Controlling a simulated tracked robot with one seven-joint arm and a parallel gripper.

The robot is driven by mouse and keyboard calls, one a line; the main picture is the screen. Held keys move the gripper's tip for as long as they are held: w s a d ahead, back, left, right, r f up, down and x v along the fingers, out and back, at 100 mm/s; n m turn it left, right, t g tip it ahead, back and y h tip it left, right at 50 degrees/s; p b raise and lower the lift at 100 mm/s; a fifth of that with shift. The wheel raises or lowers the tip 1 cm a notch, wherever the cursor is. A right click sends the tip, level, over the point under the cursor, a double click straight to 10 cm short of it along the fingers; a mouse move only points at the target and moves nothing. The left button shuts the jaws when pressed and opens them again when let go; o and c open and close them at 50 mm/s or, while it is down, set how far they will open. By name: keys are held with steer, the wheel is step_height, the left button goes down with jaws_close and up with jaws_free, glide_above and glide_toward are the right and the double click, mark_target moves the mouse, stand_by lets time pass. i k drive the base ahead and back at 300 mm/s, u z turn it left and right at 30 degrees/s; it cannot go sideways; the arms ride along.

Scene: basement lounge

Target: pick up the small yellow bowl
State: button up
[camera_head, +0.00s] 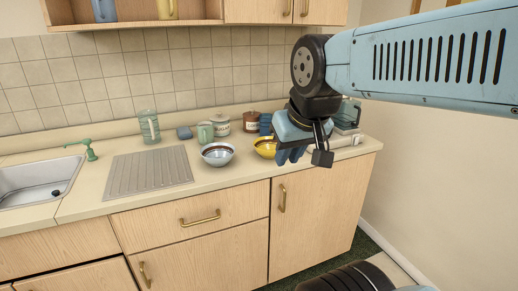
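Behind the bowls stand a green mug (205,134), a pale canister (221,128) and a brown jar (250,123). A ribbed drainboard (148,172) adjoins the sink (28,182). Bare counter lies in front of the bowls.

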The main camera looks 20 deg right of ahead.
mark_target(265, 147)
steer(key=u, duration=0.4)
steer(key=i, duration=1)
steer(key=z, duration=0.4)
